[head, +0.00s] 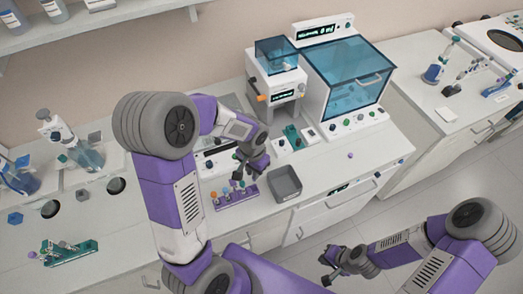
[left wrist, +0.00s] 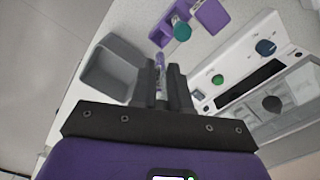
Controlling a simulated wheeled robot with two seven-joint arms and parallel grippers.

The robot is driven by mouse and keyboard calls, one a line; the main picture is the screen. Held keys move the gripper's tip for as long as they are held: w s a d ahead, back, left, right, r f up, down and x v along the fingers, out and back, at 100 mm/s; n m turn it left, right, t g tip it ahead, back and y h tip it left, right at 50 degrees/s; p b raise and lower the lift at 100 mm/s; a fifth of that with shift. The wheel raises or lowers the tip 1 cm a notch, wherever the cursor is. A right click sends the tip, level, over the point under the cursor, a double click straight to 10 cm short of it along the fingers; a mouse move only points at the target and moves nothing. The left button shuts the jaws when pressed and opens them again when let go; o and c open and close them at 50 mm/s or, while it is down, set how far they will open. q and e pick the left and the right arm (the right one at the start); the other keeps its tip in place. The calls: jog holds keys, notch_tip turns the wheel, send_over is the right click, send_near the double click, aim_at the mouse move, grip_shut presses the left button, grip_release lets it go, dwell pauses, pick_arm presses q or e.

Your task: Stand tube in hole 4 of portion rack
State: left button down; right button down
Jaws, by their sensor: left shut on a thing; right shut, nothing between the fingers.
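My left gripper (head: 243,172) is over the bench, just above the purple rack (head: 246,193), which holds several small tubes with coloured caps. In the left wrist view the left gripper (left wrist: 164,64) is shut on a small clear tube (left wrist: 160,58); only part of the tube shows between the fingers. In the head view the tube is too small to make out. I cannot read hole numbers or tell which holes are free. My right gripper (head: 328,268) is shut and empty, low at the right, away from the bench.
A grey open bin (head: 286,183) stands right of the purple rack. Behind it are a green rack (head: 292,137) and a machine with a blue lid (head: 345,75). Another green rack (head: 70,252) with tubes stands at the far left.

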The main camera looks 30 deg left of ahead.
pick_arm(q)
jog(key=shift+w+f, duration=0.1)
jog(key=shift+s+f+b, duration=0.35)
jog(key=shift+s+b, duration=0.05)
jog(key=shift+b, duration=0.05)
jog(key=shift+w+f+b, duration=0.1)
jog(key=shift+f+b, duration=1.35)
jog(key=shift+f, duration=0.45)
jog(key=shift+f+b, duration=0.35)
jog(key=shift+b, duration=0.15)
jog(key=shift+f, duration=0.15)
jog(key=shift+f+b, duration=0.45)
jog(key=shift+b, duration=0.15)
jog(key=shift+f, duration=0.15)
